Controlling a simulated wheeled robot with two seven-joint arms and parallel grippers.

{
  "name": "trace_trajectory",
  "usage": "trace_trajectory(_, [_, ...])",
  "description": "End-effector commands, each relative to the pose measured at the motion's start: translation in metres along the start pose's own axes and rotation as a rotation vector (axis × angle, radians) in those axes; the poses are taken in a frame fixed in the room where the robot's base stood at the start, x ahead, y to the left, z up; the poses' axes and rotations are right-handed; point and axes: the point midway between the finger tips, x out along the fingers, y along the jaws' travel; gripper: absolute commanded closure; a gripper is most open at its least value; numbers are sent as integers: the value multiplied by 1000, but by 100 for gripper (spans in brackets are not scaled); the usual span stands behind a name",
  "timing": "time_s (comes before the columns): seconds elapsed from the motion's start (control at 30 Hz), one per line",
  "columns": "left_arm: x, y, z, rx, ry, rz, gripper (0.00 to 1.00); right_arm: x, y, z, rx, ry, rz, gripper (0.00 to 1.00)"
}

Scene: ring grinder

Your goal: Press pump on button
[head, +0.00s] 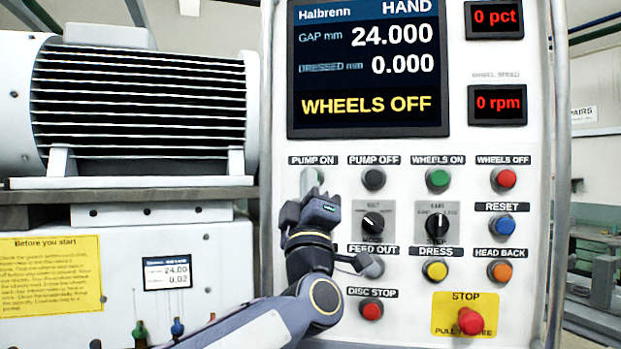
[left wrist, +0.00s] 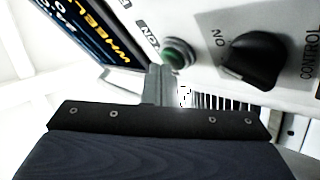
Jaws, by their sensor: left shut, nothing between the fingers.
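The PUMP ON label (head: 313,160) is on the white control panel in the head view, under the left end of the screen. The button below it is hidden there behind my left gripper (head: 307,184). In the left wrist view a green button (left wrist: 178,54) in a metal collar sits beside a partly hidden label ending in ON. My left gripper (left wrist: 160,72) is shut and empty, its fingertips close to the lower edge of this button. I cannot tell whether they touch it. My right gripper is not in view.
PUMP OFF (head: 374,178) is just right of my gripper. A black selector knob (head: 373,224) and the DISC STOP button (head: 371,309) are lower. The screen (head: 368,65) reads WHEELS OFF, HAND. The red STOP (head: 470,321) is at lower right. A finned motor (head: 140,95) stands left.

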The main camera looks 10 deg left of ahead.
Motion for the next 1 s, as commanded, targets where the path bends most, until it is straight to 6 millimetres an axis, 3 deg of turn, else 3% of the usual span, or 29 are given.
trace_trajectory(0.63, [3,-3,2,1,-1,-1,100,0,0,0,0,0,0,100])
trace_trajectory(1.0, [-10,5,-5,-1,-1,0,100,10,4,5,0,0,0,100])
